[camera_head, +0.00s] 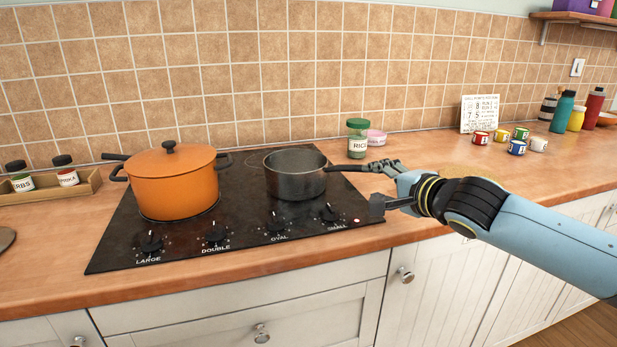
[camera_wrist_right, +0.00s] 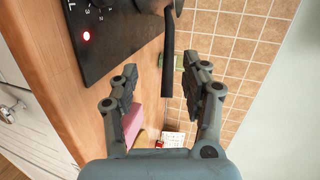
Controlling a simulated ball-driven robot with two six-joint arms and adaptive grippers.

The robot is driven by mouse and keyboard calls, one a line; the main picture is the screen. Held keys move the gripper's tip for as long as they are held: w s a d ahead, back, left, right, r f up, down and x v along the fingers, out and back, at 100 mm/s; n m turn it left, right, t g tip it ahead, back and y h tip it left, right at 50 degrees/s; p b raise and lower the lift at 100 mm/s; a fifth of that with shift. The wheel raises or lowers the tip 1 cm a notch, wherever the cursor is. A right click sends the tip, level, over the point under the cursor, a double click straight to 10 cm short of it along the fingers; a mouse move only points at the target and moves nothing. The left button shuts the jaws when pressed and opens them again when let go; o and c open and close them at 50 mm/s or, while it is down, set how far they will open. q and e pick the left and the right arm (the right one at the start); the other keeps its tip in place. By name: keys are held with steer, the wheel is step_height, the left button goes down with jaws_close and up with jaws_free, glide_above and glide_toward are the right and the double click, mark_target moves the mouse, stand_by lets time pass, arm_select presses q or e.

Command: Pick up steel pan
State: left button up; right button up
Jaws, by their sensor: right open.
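The steel pan (camera_head: 296,177) is dark grey and sits upright on the back right of the black hob. Its black handle (camera_head: 349,168) points right, toward my right gripper. In the right wrist view the handle (camera_wrist_right: 168,62) hangs down between the two open fingers, and only an edge of the pan shows at the top. My right gripper (camera_head: 372,185) is open, with its fingers on either side of the handle's end in the head view. In the wrist view the gripper (camera_wrist_right: 163,80) shows no contact with the handle. My left gripper is out of view.
An orange pot (camera_head: 175,184) stands on the hob (camera_head: 240,238) left of the pan. A green-lidded jar (camera_head: 357,140) and a pink-lidded tub (camera_head: 376,137) stand behind the handle. Several small jars stand farther right on the wooden worktop (camera_head: 440,160).

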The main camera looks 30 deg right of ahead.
mark_target(355, 169)
steer(key=shift+m+t, duration=0.3)
steer(key=shift+m, duration=0.2)
steer(key=x, duration=0.2)
steer(key=r+b+x, duration=0.1)
steer(key=x, duration=0.2)
steer(key=shift+w+d, duration=0.2)
steer(key=shift+w, duration=0.2)
steer(key=b+x, duration=0.1)
steer(key=x, duration=0.5)
steer(key=shift+d+f+b, duration=0.1)
steer(key=shift+f+b, duration=0.05)
steer(key=shift+b, duration=0.15)
steer(key=shift+s, duration=0.1)
jaws_close()
